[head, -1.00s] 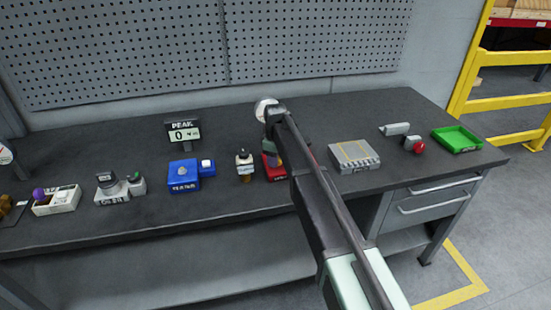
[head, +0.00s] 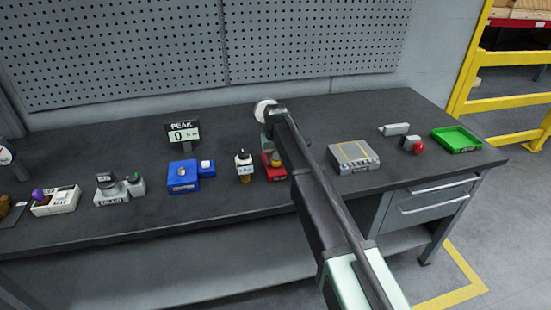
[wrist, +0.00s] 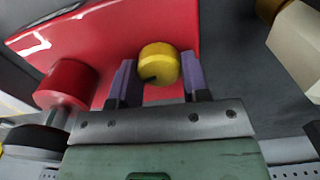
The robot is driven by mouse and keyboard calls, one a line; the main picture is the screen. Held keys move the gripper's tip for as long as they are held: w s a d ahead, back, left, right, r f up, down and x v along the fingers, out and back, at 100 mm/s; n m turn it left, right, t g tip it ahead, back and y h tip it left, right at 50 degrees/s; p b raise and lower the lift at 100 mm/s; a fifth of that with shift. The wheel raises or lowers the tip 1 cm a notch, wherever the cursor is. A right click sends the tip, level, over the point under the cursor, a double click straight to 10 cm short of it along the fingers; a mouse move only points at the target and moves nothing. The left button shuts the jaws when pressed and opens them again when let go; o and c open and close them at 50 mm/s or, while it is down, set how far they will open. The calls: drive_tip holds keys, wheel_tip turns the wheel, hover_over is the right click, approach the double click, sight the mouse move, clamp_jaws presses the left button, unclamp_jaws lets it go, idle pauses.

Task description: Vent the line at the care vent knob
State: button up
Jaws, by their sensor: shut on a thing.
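The red unit (head: 276,174) sits on the bench in the head view, partly behind my arm. In the wrist view the red unit (wrist: 185,25) fills the upper left. A round yellow knob (wrist: 159,66) with a dark mark on it sits between the purple fingers of my gripper (wrist: 157,78), which is shut on it. A red knob (wrist: 66,84) on a pale stem stands to the left. In the head view my gripper (head: 267,140) is beside the red unit and its fingertips are hidden. I cannot read which label names the care vent.
A dropper-like white and brown fixture (head: 244,166) stands close left of the red unit; a blue box (head: 183,178) is farther left. A grey box (head: 353,157) stands right of my arm. The PEAK display (head: 183,132) reads 0. A green tray (head: 457,139) is at far right.

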drive_tip(key=shift+d+m, duration=0.1)
drive_tip(key=shift+m, duration=1.7)
drive_tip(key=o, duration=0.9)
wheel_tip(320, 180, up, 11)
drive_tip(key=p, duration=1)
drive_tip(key=shift+f+p, duration=0.1)
drive_tip(key=shift+p, duration=0.3)
